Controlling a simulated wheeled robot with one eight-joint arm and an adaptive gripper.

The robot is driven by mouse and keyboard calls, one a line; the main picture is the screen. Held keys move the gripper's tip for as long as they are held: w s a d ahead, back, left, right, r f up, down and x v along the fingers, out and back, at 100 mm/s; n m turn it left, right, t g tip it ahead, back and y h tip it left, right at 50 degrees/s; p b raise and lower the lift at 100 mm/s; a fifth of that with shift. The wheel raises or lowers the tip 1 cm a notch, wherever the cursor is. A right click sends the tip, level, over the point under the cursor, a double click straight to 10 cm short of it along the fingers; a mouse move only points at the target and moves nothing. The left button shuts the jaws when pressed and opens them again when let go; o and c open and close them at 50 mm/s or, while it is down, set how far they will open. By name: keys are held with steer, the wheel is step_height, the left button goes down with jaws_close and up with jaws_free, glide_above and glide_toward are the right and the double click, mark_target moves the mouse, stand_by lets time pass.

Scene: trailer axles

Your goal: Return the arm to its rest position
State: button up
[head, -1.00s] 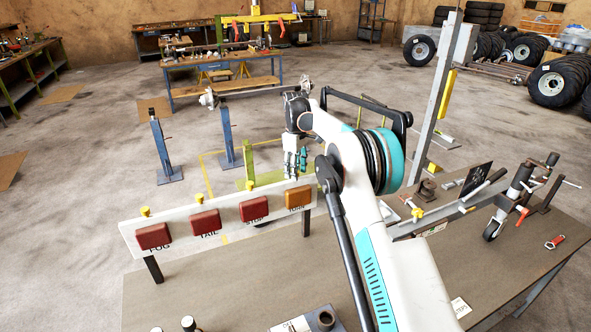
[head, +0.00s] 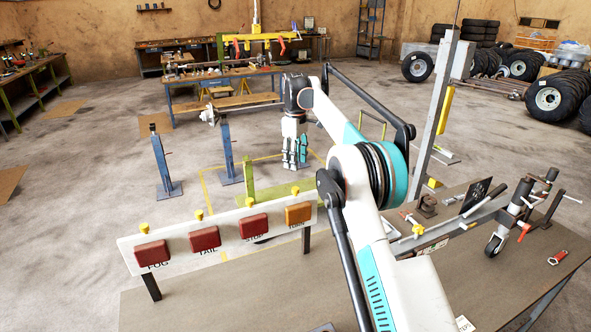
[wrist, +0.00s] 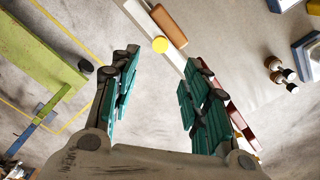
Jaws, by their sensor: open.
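My gripper (head: 294,165) hangs from my bent arm in the head view, fingers pointing down. It is beyond the lamp board (head: 222,236) and above the floor, near the green stand (head: 262,190). In the wrist view my gripper (wrist: 160,100) shows two teal-padded fingers spread wide with nothing between them. The lamp board with its orange lamp (wrist: 168,25) and a yellow knob (wrist: 159,45) shows beyond the fingertips there. My gripper touches none of these that I can see.
Blue stands (head: 166,165) are on the floor to the left. The workbench (head: 230,290) in front carries the lamp board, and a jockey wheel (head: 496,243) is at its right. A tall grey post (head: 437,105) rises right of my arm. Open floor lies left and behind.

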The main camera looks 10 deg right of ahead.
steer(key=shift+r, duration=0.4)
steer(key=s+r+m+t+b, duration=0.2)
steer(key=s+r+m+b, duration=0.15)
steer(key=s, duration=0.75)
steer(key=s+r+m+t+b, duration=0.2)
steer(key=s+r+b, duration=0.25)
steer(key=s, duration=0.75)
steer(key=s+f+m+t+b, duration=0.1)
steer(key=s+f+m+b, duration=0.1)
steer(key=s+f, duration=0.8)
steer(key=s+f+m+t+b, duration=0.2)
steer(key=s+f+b, duration=0.3)
steer(key=s+f, duration=0.6)
steer(key=s, duration=0.7)
steer(key=shift+s, duration=0.2)
steer(key=shift+o, duration=0.2)
